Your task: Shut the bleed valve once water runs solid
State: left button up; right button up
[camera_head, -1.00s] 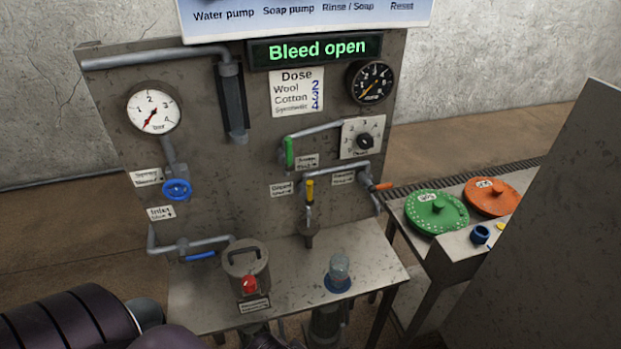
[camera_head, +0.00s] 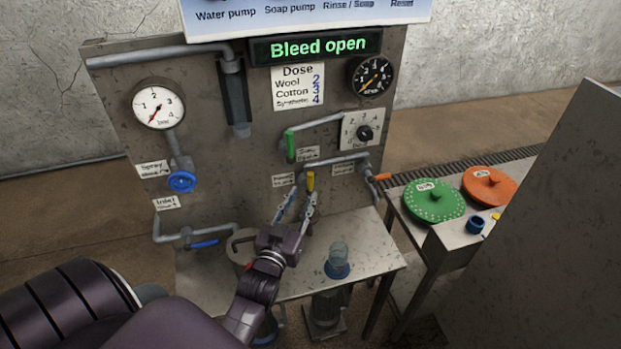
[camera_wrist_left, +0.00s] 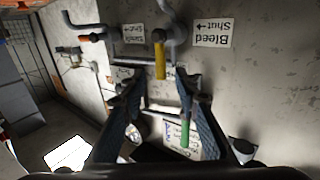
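The bleed valve's yellow lever (camera_head: 310,181) points down from its pipe on the panel. It also shows in the left wrist view (camera_wrist_left: 160,60), with a "Bleed Shut" label (camera_wrist_left: 213,33) beside it. The display (camera_head: 315,47) reads "Bleed open". My left gripper (camera_head: 299,196) is open, its fingers spread just below and in front of the yellow lever, not closed on it. In the left wrist view the open fingers (camera_wrist_left: 158,85) show with the lever beyond their tips. The bleed outlet below the lever is hidden behind my gripper. My right gripper is not in view.
A green lever (camera_head: 290,146) is above left and an orange lever (camera_head: 382,177) is to the right. A glass jar (camera_head: 338,255) stands on the steel shelf (camera_head: 375,255). A lidded pot (camera_head: 240,243) is partly behind my arm. Green (camera_head: 435,202) and orange (camera_head: 490,187) lids lie at right.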

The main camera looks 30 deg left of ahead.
aim_at(310, 181)
pick_arm(q)
jog(key=shift+w+a+r, duration=0.2)
jog(key=shift+w+r, duration=0.05)
jog(key=shift+w, duration=0.3)
jog(key=p+x, duration=0.1)
jog(key=x, duration=0.5)
jog(key=shift+w+a+f+p, duration=0.1)
jog(key=shift+w+p, duration=0.2)
jog(key=shift+p, duration=0.1)
grip_shut()
